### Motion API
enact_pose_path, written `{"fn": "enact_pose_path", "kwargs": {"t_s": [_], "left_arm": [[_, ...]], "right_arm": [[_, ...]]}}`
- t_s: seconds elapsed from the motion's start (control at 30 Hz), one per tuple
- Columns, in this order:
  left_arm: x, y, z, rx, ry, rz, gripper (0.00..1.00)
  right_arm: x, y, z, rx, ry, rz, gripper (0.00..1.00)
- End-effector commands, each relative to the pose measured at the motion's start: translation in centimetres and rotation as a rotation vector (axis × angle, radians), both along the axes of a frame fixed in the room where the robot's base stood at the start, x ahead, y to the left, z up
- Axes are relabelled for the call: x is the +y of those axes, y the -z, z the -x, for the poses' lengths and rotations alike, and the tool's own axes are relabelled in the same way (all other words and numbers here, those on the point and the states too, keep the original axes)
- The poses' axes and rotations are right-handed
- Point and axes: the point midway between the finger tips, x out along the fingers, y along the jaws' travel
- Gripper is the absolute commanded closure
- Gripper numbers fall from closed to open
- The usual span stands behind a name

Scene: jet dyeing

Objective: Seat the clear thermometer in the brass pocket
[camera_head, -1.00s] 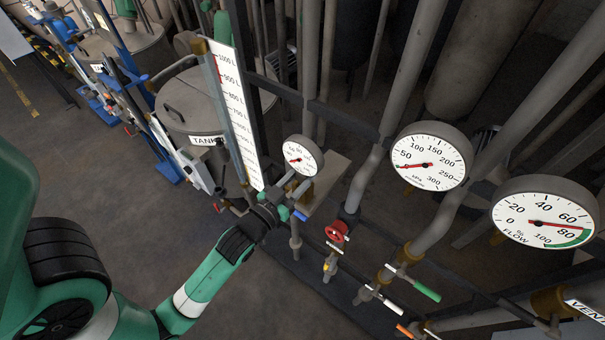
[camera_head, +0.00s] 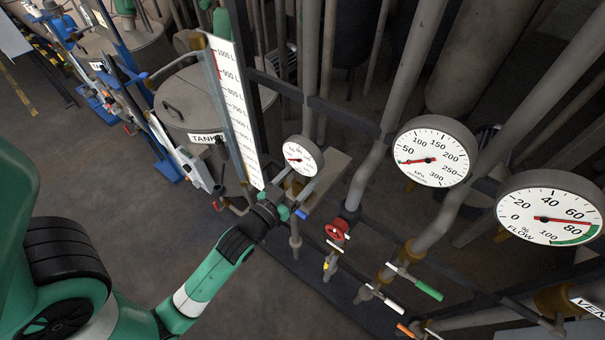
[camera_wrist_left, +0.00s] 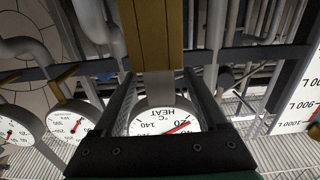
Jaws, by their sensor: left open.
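My left gripper (camera_head: 290,203) is at the small round dial marked HEAT in °C (camera_head: 303,157). In the left wrist view the jaws (camera_wrist_left: 160,100) are open, with dark fingers on either side and the HEAT dial (camera_wrist_left: 163,121) showing between them. A brass-coloured block (camera_wrist_left: 150,35) stands beyond the fingers, with a pale, see-through-looking strip (camera_wrist_left: 157,88) below it. I cannot tell whether these are the brass pocket and the clear thermometer, or whether a finger touches them. My right gripper is not in view.
A tall white litre scale (camera_head: 235,110) stands close behind the gripper. Two larger dials (camera_head: 432,152) (camera_head: 548,208) are at the right. A red valve wheel (camera_head: 337,229) and coloured lever handles (camera_head: 427,290) are below. Grey pipes crowd the back; the floor at left is open.

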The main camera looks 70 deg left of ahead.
Motion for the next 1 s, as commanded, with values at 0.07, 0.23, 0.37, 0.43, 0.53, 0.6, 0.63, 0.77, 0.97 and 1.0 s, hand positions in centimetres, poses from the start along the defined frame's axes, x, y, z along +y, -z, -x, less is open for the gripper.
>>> {"fn": "enact_pose_path", "kwargs": {"t_s": [0.07, 0.23, 0.37, 0.43, 0.53, 0.6, 0.63, 0.77, 0.97, 1.0], "left_arm": [[0.0, 0.1, 0.1, 0.002, 0.000, 0.001, 0.25], [-1.0, 0.4, 1.6, 0.003, 0.001, 0.002, 0.25], [-2.6, 0.6, 4.2, 0.005, 0.002, 0.002, 0.25], [-3.7, 0.7, 5.7, 0.004, 0.003, 0.000, 0.25], [-4.9, 0.7, 7.8, 0.003, 0.003, 0.001, 0.25], [-5.3, 0.3, 8.5, 0.005, 0.000, 0.001, 0.25], [-5.5, 0.2, 8.8, 0.004, 0.000, 0.000, 0.25], [-6.0, 0.1, 9.6, 0.001, 0.001, -0.001, 0.25], [-6.1, -0.1, 9.9, -0.002, 0.000, 0.000, 0.25], [-6.1, -0.1, 9.9, -0.002, 0.000, 0.000, 0.25]], "right_arm": [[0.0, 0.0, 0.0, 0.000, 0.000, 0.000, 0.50], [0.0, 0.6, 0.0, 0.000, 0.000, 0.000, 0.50], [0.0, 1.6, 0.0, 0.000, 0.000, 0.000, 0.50], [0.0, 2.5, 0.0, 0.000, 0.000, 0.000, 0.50], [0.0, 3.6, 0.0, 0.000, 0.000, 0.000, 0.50], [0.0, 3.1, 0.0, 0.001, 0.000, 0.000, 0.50], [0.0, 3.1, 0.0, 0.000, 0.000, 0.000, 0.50], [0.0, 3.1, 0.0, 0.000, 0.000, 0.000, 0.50], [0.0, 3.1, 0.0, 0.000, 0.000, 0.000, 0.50], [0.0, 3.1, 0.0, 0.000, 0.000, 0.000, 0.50]]}}
